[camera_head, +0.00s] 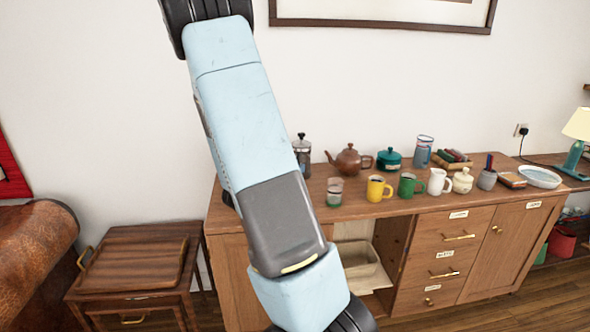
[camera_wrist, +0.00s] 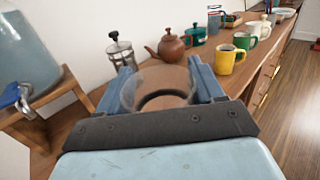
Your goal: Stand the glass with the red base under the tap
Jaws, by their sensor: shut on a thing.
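My gripper (camera_wrist: 163,78) is shut on a clear drinking glass (camera_wrist: 160,92), which sits between its two blue fingers in the wrist view. A dark ring shows through the glass; the colour of its base cannot be made out. In the head view my arm crosses the middle; the gripper, held glass and tap do not show there. Another small glass (camera_head: 335,192) stands on the cabinet top.
A low wooden side table (camera_head: 133,262) stands to the left.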

